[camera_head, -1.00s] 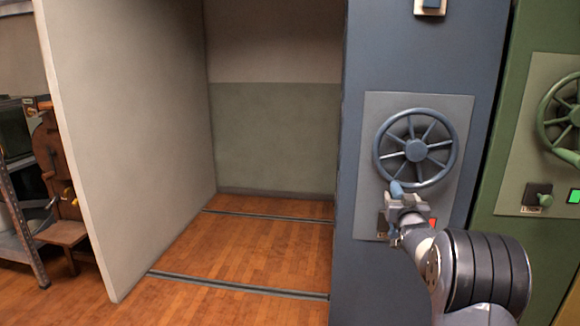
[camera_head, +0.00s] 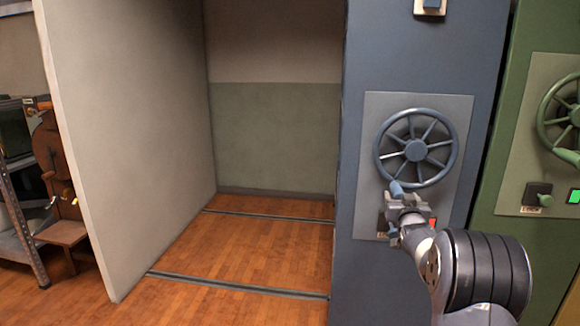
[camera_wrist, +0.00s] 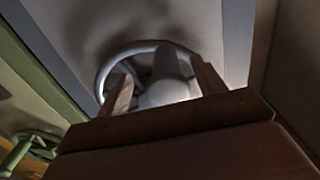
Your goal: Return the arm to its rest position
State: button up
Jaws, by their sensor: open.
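My gripper (camera_head: 405,205) is at the lower left of the blue handwheel (camera_head: 416,149), in front of the grey panel on the blue cabinet. The wheel's knob-like handle (camera_head: 397,188) sticks out at the jaws. In the wrist view my gripper (camera_wrist: 163,84) has its two fingers apart, with the pale rounded handle (camera_wrist: 168,88) between them and the wheel rim (camera_wrist: 106,68) behind. The jaws are open; whether a finger touches the handle cannot be told. My arm reaches in from the lower right.
The blue cabinet (camera_head: 365,55) stands beside an open bay with a wooden floor (camera_head: 250,250) and floor rails. A green cabinet (camera_head: 535,90) with its own wheel (camera_head: 562,112) is close on the right. A red-lit button (camera_head: 433,222) is beside my gripper.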

jog(key=w, duration=0.1)
jog(key=w+p, duration=0.1)
jog(key=w, duration=0.1)
jog(key=shift+d+r, duration=0.1)
jog(key=shift+d, duration=0.15)
jog(key=shift+w+d+p, duration=0.1)
jog(key=shift+d+p, duration=0.1)
jog(key=shift+p, duration=0.2)
jog(key=shift+d+f, duration=0.2)
jog(key=shift+f, duration=0.2)
